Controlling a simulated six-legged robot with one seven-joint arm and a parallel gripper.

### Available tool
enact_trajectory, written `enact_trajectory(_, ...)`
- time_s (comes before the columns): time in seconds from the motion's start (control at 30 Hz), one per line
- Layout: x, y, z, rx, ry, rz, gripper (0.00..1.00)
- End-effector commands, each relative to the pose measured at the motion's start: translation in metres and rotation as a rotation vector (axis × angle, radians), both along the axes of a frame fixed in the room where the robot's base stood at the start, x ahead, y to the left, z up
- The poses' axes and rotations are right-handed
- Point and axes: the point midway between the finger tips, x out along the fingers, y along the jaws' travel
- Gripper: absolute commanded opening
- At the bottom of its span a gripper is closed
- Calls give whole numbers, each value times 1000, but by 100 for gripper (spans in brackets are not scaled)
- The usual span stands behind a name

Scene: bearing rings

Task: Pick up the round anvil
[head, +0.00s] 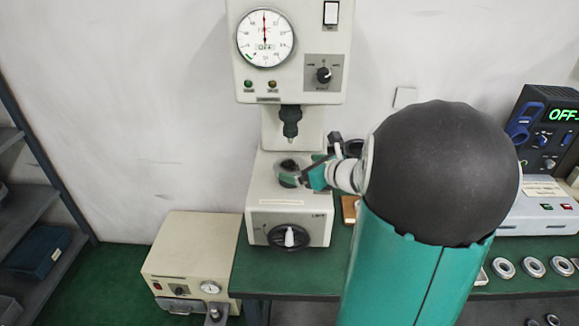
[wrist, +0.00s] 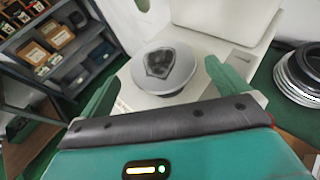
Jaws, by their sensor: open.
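The round anvil (wrist: 178,78) is a grey disc with a dark recess in its top. It sits on the pale base of the press in the wrist view. In the head view it shows as a dark round piece (head: 288,166) below the press ram, partly covered by my gripper (head: 308,178). In the wrist view my gripper (wrist: 163,84) is open and empty, with one green finger to the left of the anvil and one to the right. The anvil lies just beyond and between the fingertips. I cannot tell whether either finger touches it.
The press ram (head: 291,122) hangs above the anvil. Dark and silver stacked round parts (wrist: 302,75) stand to the right in the wrist view. A beige box (head: 190,255) is at left of the press. Several bearing rings (head: 533,267) lie at right on the green bench.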

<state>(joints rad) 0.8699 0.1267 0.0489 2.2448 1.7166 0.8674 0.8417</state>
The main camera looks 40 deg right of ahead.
Motion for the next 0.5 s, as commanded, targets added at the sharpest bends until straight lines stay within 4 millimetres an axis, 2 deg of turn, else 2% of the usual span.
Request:
enact_trajectory(0.17,13,1,-6,1,1,1,100)
enact_trajectory(0.5,53,4,-27,0,1,1,100)
